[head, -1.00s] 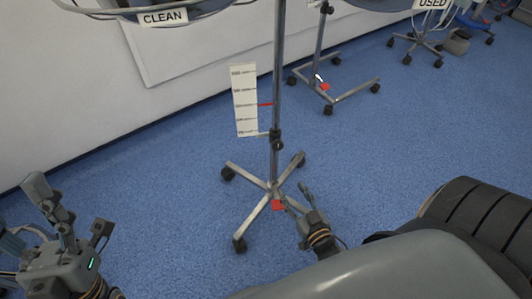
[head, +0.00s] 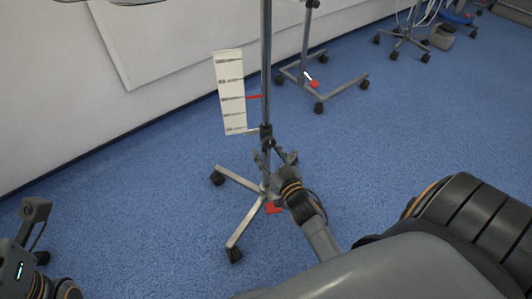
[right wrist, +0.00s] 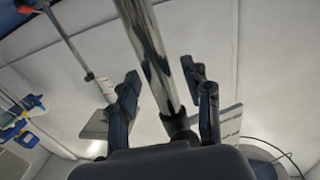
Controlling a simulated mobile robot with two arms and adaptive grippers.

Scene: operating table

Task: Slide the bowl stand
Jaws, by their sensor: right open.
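The bowl stand is a grey metal pole (head: 266,70) on a wheeled, star-shaped base (head: 244,218) with a red tag (head: 273,208). A white scale card (head: 231,90) is fixed to its pole. My right gripper (head: 270,158) is open at the lower pole, just above the base. In the right wrist view the shiny pole (right wrist: 146,50) runs between the spread fingers of the right gripper (right wrist: 167,98); I cannot tell whether they touch it. My left gripper (head: 36,222) is partly cut off at the lower left, away from the stand.
A second wheeled stand (head: 340,93) with a red tag stands behind to the right. Another wheeled base (head: 404,43) is farther right. A white wall (head: 60,80) runs along the left. Blue floor (head: 140,220) is clear left of the stand.

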